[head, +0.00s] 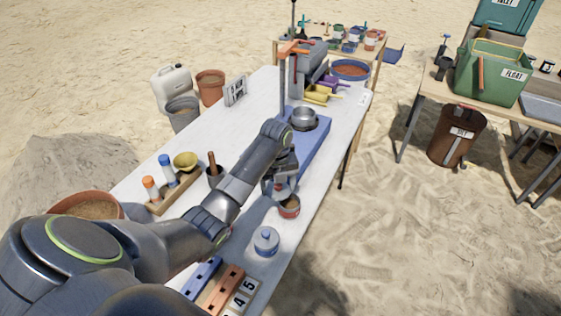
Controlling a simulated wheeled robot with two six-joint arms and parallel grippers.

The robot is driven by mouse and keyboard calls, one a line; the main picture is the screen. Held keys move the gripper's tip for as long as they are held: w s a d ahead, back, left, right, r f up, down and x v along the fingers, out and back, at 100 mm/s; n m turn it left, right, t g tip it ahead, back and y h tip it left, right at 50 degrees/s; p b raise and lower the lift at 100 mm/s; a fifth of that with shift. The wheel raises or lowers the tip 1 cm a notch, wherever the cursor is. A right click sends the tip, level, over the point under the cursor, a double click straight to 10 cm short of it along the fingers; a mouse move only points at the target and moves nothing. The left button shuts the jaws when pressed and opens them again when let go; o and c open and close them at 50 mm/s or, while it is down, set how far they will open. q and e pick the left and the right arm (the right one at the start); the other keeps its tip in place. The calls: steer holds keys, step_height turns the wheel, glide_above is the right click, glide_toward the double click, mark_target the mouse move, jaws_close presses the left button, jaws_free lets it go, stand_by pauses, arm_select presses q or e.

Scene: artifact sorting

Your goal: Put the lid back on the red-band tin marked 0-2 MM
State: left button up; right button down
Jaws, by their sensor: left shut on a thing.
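The red-band tin (289,209) stands near the right edge of the white table, with a reddish band around its side. Its 0-2 MM mark is too small to read. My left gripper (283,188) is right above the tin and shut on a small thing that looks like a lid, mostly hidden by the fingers. I cannot tell whether this lid touches the rim. My right gripper is not in view.
A blue-band tin with its lid on (266,241) stands close in front. A blue stand with a metal pan (303,118) is behind the gripper. A wooden rack with bottles (172,187) and a mortar (214,176) stand to the left. Number tiles (242,294) lie in front.

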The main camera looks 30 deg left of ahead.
arm_select(q)
steer(key=w+p, duration=0.1)
steer(key=d+r+m+p, duration=0.1)
steer(key=p, duration=0.1)
steer(key=w+d+p, duration=0.1)
steer(key=shift+w+d+r+m, duration=0.15)
steer(key=shift+w+r+m, duration=0.1)
steer(key=shift+w+m, duration=0.1)
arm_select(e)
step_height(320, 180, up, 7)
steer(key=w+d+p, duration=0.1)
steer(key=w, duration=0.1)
arm_select(q)
steer(key=shift+w+d+f+b, duration=0.1)
steer(key=shift+d+f+b, duration=0.05)
steer(key=shift+f+b, duration=3)
steer(key=shift+f, duration=0.2)
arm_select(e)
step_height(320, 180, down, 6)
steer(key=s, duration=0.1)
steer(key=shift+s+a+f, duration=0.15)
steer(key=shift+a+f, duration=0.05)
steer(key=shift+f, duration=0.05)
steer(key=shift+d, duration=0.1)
arm_select(q)
steer(key=shift+p, duration=0.8)
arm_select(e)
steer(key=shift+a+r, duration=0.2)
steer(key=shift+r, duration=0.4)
